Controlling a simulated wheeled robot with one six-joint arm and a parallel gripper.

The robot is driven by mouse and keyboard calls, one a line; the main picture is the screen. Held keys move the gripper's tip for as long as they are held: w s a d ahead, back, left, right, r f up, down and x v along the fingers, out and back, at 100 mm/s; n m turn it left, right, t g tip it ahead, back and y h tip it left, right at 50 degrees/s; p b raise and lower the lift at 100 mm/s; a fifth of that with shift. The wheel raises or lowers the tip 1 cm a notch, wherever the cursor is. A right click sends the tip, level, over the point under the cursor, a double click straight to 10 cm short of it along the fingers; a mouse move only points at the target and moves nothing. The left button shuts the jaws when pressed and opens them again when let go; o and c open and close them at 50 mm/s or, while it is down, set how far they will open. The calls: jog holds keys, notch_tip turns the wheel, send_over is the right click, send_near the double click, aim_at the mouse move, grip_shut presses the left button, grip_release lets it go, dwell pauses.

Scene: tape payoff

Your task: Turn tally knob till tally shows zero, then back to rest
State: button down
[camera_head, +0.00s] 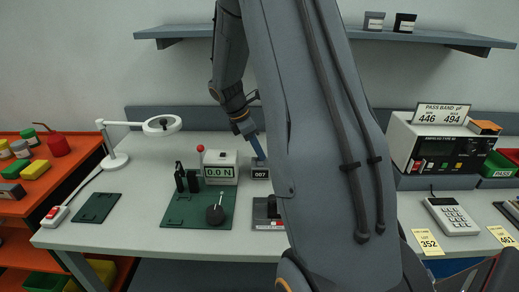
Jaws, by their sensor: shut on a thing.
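The tally (260,174) is a small dark counter on the bench, and its display reads 007. My gripper (260,159) has blue fingers and reaches down to the tally from above, just behind its display. It is shut on what appears to be the tally knob. The knob itself is hidden by the fingers and my arm. My arm covers the bench just right of the tally.
Left of the tally, a gauge reading 0.0 N (221,172) and a red-tipped lever (200,149) stand by a green mat (185,216). A lamp (115,160) stands left. A pass-band instrument (437,146) and a calculator (452,217) sit right. A shelf (440,37) hangs above.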

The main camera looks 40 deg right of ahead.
jog(key=m, duration=0.2)
jog(key=m+g, duration=0.1)
jog(key=m, duration=0.1)
jog(key=shift+w+d+g+y, duration=0.1)
jog(key=shift+w+g+y, duration=0.1)
jog(key=shift+g+y, duration=0.15)
jog(key=shift+m+g+y+p, duration=0.3)
jog(key=shift+m+y, duration=0.15)
jog(key=shift+m, duration=1.05)
